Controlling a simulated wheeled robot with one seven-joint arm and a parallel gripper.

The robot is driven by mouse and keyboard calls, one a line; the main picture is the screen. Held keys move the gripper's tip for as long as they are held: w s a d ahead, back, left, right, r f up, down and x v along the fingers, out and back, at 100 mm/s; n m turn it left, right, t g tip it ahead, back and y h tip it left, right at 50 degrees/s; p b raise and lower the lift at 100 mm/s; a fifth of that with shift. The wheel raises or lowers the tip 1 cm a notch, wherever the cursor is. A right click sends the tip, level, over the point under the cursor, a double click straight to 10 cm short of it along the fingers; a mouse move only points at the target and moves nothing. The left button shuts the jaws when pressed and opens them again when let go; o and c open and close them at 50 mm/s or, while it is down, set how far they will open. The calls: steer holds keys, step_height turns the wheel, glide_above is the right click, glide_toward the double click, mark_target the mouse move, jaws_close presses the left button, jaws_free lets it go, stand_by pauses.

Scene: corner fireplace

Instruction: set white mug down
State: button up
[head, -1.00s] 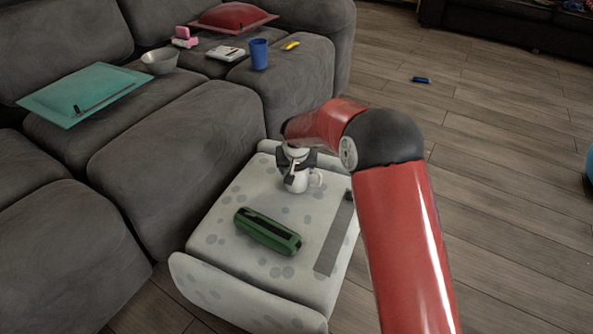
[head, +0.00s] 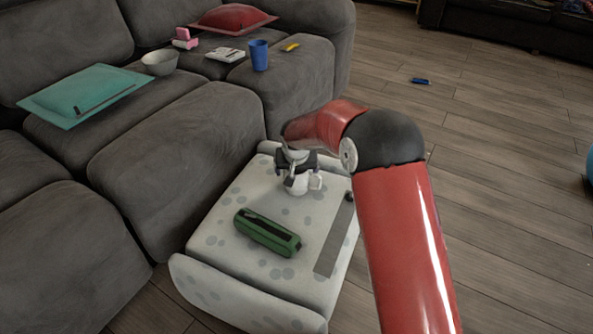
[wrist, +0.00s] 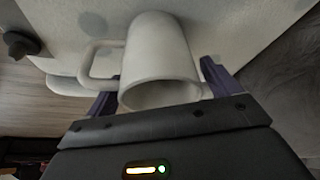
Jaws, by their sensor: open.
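The white mug (head: 300,184) stands on the light spotted ottoman (head: 225,236), near its far end. In the wrist view the mug (wrist: 158,52) shows its open rim toward my gripper, with its handle on the left. My gripper (head: 297,172) is just above and around the mug. In the wrist view the fingers of my gripper (wrist: 161,88) are open, one on each side of the mug's rim. Part of the mug is hidden by my gripper in the head view.
A green case (head: 267,233) lies on the ottoman in front of the mug. A grey strip (head: 334,240) lies along its right side. A grey sofa (head: 180,150) borders the left. A blue cup (head: 259,55) and a bowl (head: 159,62) stand on the sofa.

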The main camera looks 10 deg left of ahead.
steer(key=a+p+v, duration=0.1)
steer(key=v, duration=1)
steer(key=s+d+r+m, duration=0.1)
steer(key=s+d+r, duration=0.4)
steer(key=d+r, duration=0.3)
steer(key=s+d+r, duration=0.5)
steer(key=d, duration=0.5)
steer(key=s+d, duration=0.4)
steer(key=s, duration=0.3)
steer(key=s+d+m, duration=0.1)
steer(key=s+d, duration=0.3)
steer(key=s, duration=0.3)
steer(key=s+d+t+h, duration=0.1)
steer(key=s+d, duration=0.3)
steer(key=s, duration=0.3)
steer(key=shift+s+d+m, duration=0.3)
steer(key=shift+d, duration=0.05)
step_height(320, 180, up, 8)
steer(key=p, duration=0.7)
steer(key=shift+p, duration=0.4)
steer(key=shift+f, duration=0.1)
